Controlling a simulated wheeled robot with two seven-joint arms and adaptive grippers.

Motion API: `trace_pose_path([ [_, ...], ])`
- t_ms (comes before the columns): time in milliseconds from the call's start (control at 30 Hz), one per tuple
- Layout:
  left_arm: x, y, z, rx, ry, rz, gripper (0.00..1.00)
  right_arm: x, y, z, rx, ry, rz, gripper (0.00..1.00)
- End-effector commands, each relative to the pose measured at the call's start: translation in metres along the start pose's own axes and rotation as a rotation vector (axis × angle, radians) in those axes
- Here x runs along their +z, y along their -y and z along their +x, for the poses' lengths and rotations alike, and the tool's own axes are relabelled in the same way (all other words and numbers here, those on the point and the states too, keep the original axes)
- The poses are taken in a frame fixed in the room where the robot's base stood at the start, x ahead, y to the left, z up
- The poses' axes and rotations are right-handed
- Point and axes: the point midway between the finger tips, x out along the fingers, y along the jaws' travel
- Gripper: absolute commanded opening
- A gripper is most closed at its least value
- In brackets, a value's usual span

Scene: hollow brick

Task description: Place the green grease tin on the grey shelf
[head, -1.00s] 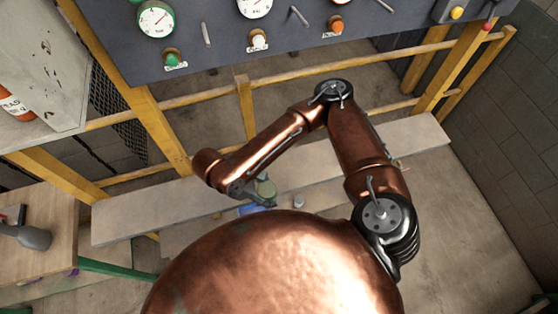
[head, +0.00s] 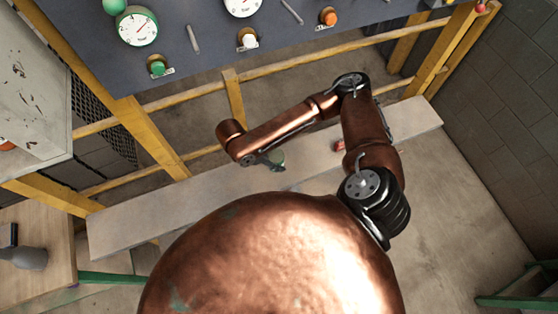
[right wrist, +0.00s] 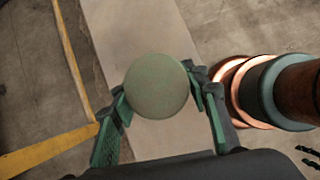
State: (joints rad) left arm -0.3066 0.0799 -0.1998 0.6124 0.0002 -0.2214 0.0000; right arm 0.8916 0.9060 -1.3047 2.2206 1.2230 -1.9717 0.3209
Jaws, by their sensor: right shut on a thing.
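The green grease tin (head: 277,158) is in my right gripper (head: 268,162), above a long light grey board that looks like the grey shelf (head: 140,221). In the right wrist view the tin's round green top (right wrist: 157,86) sits between the two green fingers (right wrist: 160,98), which are shut on it. The grey board (right wrist: 125,35) runs below the tin in that view. The exact height of the tin over the board is hard to tell. My left gripper is not in view.
A small red thing (head: 339,146) lies on the board near my right forearm. Yellow rails (head: 235,98) and a dark gauge panel (head: 205,35) stand behind. A wooden table (head: 40,237) with a grey tool (head: 24,257) is at left. Much of the board looks clear.

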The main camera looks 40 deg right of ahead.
Motion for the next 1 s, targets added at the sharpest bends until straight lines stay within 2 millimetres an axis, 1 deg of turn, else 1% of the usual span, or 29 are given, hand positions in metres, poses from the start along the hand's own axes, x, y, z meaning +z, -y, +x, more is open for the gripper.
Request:
trace_pose_path([
  [33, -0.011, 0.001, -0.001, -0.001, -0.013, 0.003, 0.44, 0.001, -0.004, 0.005, 0.001, 0.002, 0.002, 0.02],
  [100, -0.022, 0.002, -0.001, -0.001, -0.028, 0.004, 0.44, 0.001, -0.007, 0.011, 0.002, 0.0, 0.002, 0.02],
  [200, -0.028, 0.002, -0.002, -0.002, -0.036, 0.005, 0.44, -0.001, -0.009, 0.015, 0.002, -0.001, -0.001, 0.02],
  [367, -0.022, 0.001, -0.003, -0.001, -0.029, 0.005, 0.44, 0.0, -0.016, 0.027, 0.002, 0.002, 0.0, 0.02],
  [500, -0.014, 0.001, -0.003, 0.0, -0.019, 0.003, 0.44, -0.012, -0.015, 0.045, 0.002, 0.0, -0.004, 0.02],
  [567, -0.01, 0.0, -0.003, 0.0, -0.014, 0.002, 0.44, -0.015, -0.015, 0.05, 0.003, 0.0, -0.003, 0.02],
  [700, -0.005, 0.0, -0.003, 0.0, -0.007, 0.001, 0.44, -0.016, -0.016, 0.052, 0.005, -0.001, -0.003, 0.02],
  [967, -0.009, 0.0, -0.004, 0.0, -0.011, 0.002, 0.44, -0.017, -0.015, 0.055, 0.003, 0.0, -0.003, 0.02],
  [1000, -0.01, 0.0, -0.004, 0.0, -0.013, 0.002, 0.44, -0.017, -0.015, 0.055, 0.003, -0.001, -0.003, 0.45],
])
